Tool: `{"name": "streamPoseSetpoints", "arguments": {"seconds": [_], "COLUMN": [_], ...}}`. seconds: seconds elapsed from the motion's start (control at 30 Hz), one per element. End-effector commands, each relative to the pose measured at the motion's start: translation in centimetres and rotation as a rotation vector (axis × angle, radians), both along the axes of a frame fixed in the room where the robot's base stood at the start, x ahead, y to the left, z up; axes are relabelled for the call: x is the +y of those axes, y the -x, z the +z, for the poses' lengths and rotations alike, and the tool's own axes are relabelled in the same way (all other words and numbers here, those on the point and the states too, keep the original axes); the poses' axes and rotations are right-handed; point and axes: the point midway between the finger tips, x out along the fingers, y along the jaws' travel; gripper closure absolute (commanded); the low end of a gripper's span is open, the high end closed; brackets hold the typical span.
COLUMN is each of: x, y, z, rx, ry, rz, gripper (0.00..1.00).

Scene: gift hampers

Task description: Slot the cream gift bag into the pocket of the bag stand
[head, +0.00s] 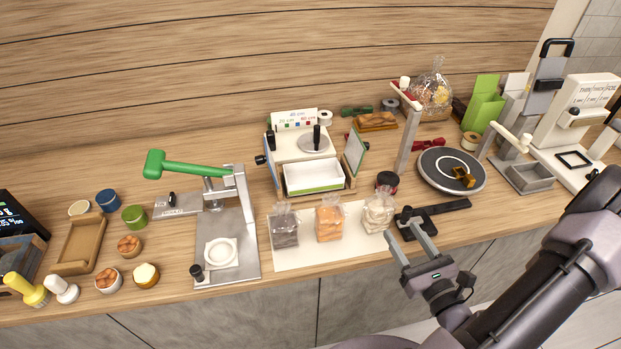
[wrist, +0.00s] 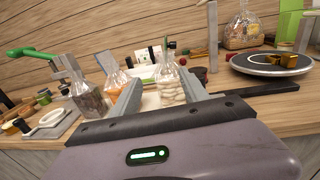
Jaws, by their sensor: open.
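My gripper (head: 400,229) is open and empty over the counter's front edge, well left of these bags. In the wrist view its fingers (wrist: 158,77) point toward a clear pouch of cream pieces (wrist: 170,87), which stands beyond them, apart.
Three clear pouches stand on a white mat (head: 325,255). A black low fixture (head: 435,214) lies close beyond my gripper. A round dark turntable (head: 452,183) sits left of the grey pocket. A press with a green handle (head: 190,168) stands left. The front counter edge is near.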

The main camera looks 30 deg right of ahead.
Motion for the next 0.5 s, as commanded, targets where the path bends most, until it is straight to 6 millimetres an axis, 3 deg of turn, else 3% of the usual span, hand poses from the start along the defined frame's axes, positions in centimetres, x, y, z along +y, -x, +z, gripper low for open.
{"name": "streamPoseSetpoints", "arguments": {"seconds": [0.07, 0.3, 0.5], "x": [-0.6, -1.5, -1.8], "y": [-0.7, -7.4, -9.5], "z": [-0.7, -1.4, -1.3], "rx": [0.004, -0.001, -0.002], "ry": [-0.007, 0.002, -0.002], "rz": [-0.024, -0.016, -0.019], "gripper": [0.47, 0.47, 0.47]}}
